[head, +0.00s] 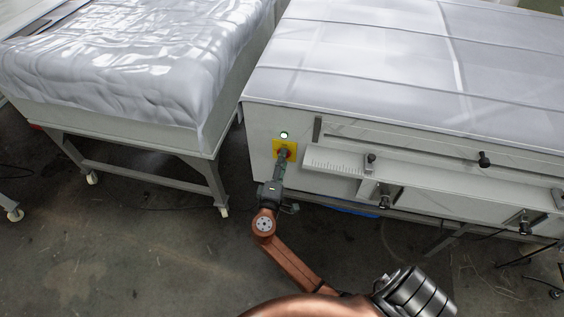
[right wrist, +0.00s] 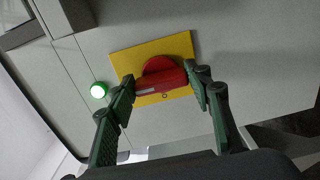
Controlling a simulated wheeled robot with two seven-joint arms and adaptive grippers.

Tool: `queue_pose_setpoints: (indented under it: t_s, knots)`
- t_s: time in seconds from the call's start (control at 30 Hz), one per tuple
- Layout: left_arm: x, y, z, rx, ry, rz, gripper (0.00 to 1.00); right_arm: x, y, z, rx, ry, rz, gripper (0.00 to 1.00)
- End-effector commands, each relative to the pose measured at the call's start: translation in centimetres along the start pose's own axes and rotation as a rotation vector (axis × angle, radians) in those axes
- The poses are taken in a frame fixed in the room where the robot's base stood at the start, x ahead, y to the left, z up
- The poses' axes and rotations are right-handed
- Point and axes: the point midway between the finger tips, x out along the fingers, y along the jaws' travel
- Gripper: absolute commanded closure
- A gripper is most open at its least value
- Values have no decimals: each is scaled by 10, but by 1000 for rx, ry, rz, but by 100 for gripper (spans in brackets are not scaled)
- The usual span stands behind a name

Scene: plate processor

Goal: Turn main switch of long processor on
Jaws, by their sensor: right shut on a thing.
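The long processor (head: 345,125) is the large white cabinet on the right in the head view. Its main switch is a red knob (right wrist: 162,77) on a yellow plate (right wrist: 182,50), and the plate also shows in the head view (head: 293,146). A round green lamp (head: 284,134) beside the plate is lit, and it shows in the right wrist view too (right wrist: 98,90). My right gripper (right wrist: 160,88) is shut on the red knob, a finger on each side. The knob's bar lies roughly across the plate in the wrist view. My left gripper is not in view.
A table (head: 150,120) covered with crumpled white sheeting stands on the left on wheeled legs. Several black knobs and fittings, such as one knob (head: 484,159), stick out of the processor's front. Open grey floor (head: 120,250) lies in front.

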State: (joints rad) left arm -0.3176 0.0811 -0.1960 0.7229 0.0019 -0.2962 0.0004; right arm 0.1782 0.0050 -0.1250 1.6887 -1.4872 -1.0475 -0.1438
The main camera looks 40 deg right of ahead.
Motion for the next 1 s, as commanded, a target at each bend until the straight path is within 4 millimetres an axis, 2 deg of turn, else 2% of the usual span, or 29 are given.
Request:
queue_pose_setpoints:
  t_s: [0.27,0.57,0.67,1.0]
  knots:
    - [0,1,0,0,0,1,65,0,-2,0,0,-1,-3,37]
    - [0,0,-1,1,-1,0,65,-2,-1,0,0,0,-2,36]
    - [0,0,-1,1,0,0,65,-10,-2,0,0,1,-3,36]
    - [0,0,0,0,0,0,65,-63,-2,1,-1,0,-4,36]
